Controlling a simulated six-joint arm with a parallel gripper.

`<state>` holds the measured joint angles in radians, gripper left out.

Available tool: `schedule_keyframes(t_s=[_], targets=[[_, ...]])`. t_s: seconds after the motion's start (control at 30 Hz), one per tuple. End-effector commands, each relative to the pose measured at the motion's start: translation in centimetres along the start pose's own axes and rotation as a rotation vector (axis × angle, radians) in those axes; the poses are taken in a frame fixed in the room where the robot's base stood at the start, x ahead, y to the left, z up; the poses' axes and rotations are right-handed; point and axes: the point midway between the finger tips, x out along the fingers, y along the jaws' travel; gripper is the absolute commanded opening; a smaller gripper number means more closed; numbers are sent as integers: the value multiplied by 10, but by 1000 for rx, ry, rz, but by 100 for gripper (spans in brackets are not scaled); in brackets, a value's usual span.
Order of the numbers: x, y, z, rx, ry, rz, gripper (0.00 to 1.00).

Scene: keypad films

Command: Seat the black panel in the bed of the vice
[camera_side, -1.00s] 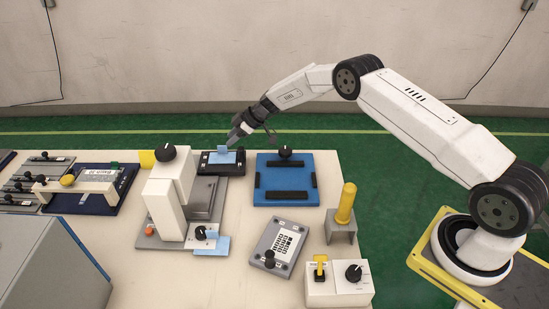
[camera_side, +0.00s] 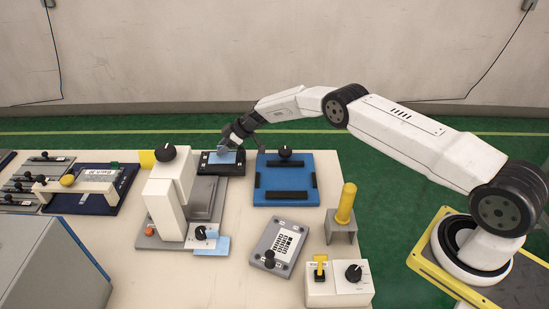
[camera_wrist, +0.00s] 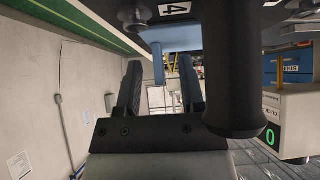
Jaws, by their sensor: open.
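The black panel (camera_side: 210,168) lies at the back of the table, left of the blue fixture, with light blue pieces (camera_side: 226,157) on top. My gripper (camera_side: 229,141) is open, low over the back of this panel. I cannot tell whether it touches the panel. The blue fixture (camera_side: 262,199) has black bars around its bed and a black knob at its back; it looks like the vice, and its bed is bare. In the wrist view my two dark fingers (camera_wrist: 160,90) stand apart. A dark plate marked 4 (camera_wrist: 175,10) and a black cylinder (camera_wrist: 231,75) fill the top, close up.
A white press-like machine (camera_side: 168,200) stands just left and in front of the black panel. A grey keypad panel (camera_side: 268,236), a yellow post on a stand (camera_side: 345,205) and a switch box (camera_side: 338,291) stand toward the front right.

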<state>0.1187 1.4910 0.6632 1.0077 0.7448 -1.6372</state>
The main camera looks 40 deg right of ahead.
Motion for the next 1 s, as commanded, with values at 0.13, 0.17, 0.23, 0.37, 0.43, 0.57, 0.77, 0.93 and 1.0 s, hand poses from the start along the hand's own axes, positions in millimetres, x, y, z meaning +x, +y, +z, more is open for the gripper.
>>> schedule_keyframes(t_s=[0.13,0.17,0.23,0.37,0.43,0.57,0.77,0.93,1.0], targets=[[0,0,0,0,0,-1,50],[0,0,0,0,0,-1,50],[0,0,0,1,0,-1,50],[0,0,0,1,0,-1,50],[0,0,0,1,0,-1,50],[0,0,0,1,0,-1,25],[0,0,0,1,0,-1,0],[0,0,0,1,1,0,0],[0,0,0,1,1,0,0]])
